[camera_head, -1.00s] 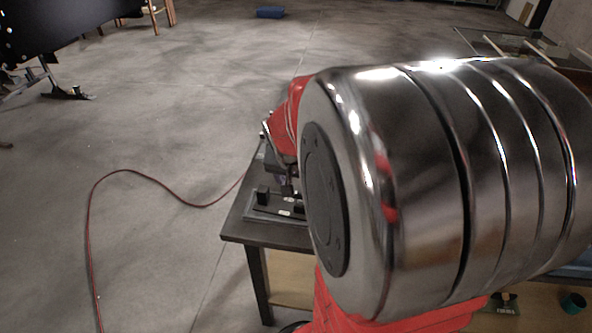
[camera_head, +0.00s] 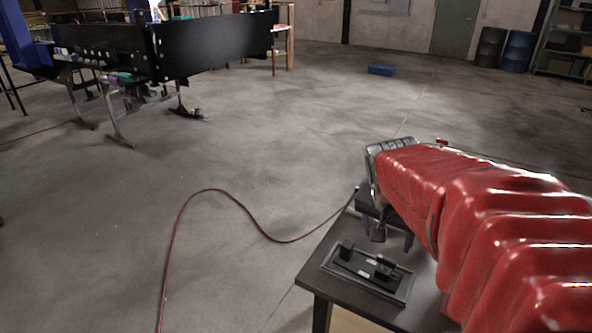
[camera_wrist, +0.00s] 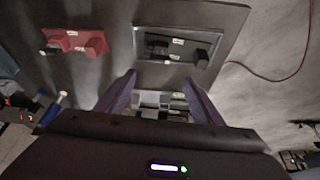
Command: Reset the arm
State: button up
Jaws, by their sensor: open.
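My red-sleeved arm reaches in from the right in the head view. My gripper (camera_head: 387,236) hangs at its end above the dark table (camera_head: 335,298), partly hidden by the arm. In the wrist view the two purple fingers of my gripper (camera_wrist: 160,92) stand well apart, with nothing held between them. A dark framed tray (camera_head: 368,283) with small black blocks lies on the table, in front of the gripper in the head view. The tray also shows beyond the fingers in the wrist view (camera_wrist: 139,50).
A red piece with blocks (camera_wrist: 75,42) lies on the table left of the tray in the wrist view. A red cable (camera_head: 215,191) runs over the floor. A black conveyor (camera_head: 215,45) stands at the back left. Open floor lies between.

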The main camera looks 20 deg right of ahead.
dwell(0.3)
jog(key=s+a+n+t+y, duration=0.1)
jog(key=s+a+n, duration=0.1)
jog(key=a, duration=0.5)
jog(key=s+a+r+n+t+y, duration=0.1)
jog(key=s+a+n, duration=0.1)
jog(key=a+n, duration=0.3)
jog(key=s+a+r+n+t+y, duration=0.1)
jog(key=a+n, duration=0.3)
jog(key=a, duration=0.7)
jog(key=shift+s+r+y, duration=0.15)
jog(key=shift+s+y, duration=0.15)
jog(key=shift+s, duration=0.5)
